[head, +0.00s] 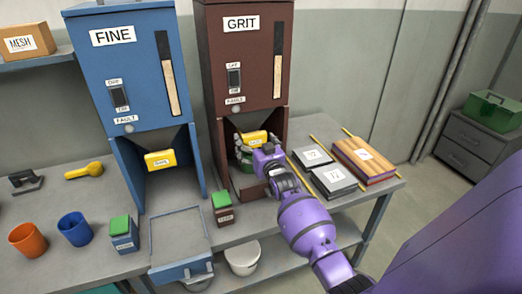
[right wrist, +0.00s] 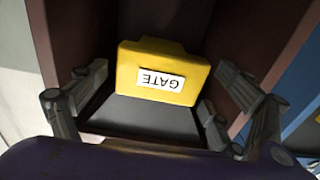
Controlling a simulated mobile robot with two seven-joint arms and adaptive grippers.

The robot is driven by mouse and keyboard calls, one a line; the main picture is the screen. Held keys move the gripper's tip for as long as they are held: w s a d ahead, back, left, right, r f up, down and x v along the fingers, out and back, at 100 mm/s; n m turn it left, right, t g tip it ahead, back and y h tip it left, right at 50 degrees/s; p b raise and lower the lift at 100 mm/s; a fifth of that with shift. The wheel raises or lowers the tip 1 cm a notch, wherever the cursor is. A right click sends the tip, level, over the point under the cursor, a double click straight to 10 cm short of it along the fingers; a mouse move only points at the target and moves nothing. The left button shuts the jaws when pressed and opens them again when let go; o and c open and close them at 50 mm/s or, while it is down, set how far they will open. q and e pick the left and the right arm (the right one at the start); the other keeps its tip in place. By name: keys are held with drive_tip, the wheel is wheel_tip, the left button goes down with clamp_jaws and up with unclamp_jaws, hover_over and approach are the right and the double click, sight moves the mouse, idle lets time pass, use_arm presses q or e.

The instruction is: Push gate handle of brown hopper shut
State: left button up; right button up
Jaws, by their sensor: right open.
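The brown hopper (head: 244,55) labelled GRIT stands at the back middle of the bench. Its yellow gate handle (head: 254,138) sits under the hopper body, in the open bay, partly hidden by my right gripper. In the right wrist view the gate handle (right wrist: 165,70) shows its GATE label upside down, with a dark plate below it. My right gripper (right wrist: 165,98) is open, with one finger on each side of the handle, and looks empty. I cannot tell whether the fingers touch the handle. My left gripper is not in view.
A blue FINE hopper (head: 126,60) with its own yellow gate handle (head: 160,159) stands to the left. A small green-topped brown box (head: 223,207) stands before the brown hopper. Dark slabs (head: 333,179) and a wooden block (head: 364,158) lie right of my arm.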

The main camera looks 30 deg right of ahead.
drive_tip(key=v, duration=1)
drive_tip(key=shift+s, duration=0.2)
drive_tip(key=shift+a, duration=0.1)
drive_tip(key=s+a+f+n+g+y+p, duration=0.1)
drive_tip(key=s+a+f+n+g+y, duration=0.25)
drive_tip(key=s+a+f, duration=1.15)
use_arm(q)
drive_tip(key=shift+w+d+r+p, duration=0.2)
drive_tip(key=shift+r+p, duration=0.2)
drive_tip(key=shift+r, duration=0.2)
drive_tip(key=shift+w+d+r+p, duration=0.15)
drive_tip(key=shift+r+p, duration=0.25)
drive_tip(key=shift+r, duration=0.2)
use_arm(e)
drive_tip(key=s+a+f+g, duration=0.1)
drive_tip(key=s+a+f, duration=0.1)
drive_tip(key=s, duration=0.6)
drive_tip(key=s+a+f+g, duration=0.2)
drive_tip(key=s+f, duration=0.3)
drive_tip(key=s, duration=0.4)
drive_tip(key=s+a+f+g, duration=0.2)
drive_tip(key=s+f, duration=0.2)
drive_tip(key=s, duration=0.4)
drive_tip(key=shift+s+a+y, duration=0.4)
drive_tip(key=shift+y, duration=0.05)
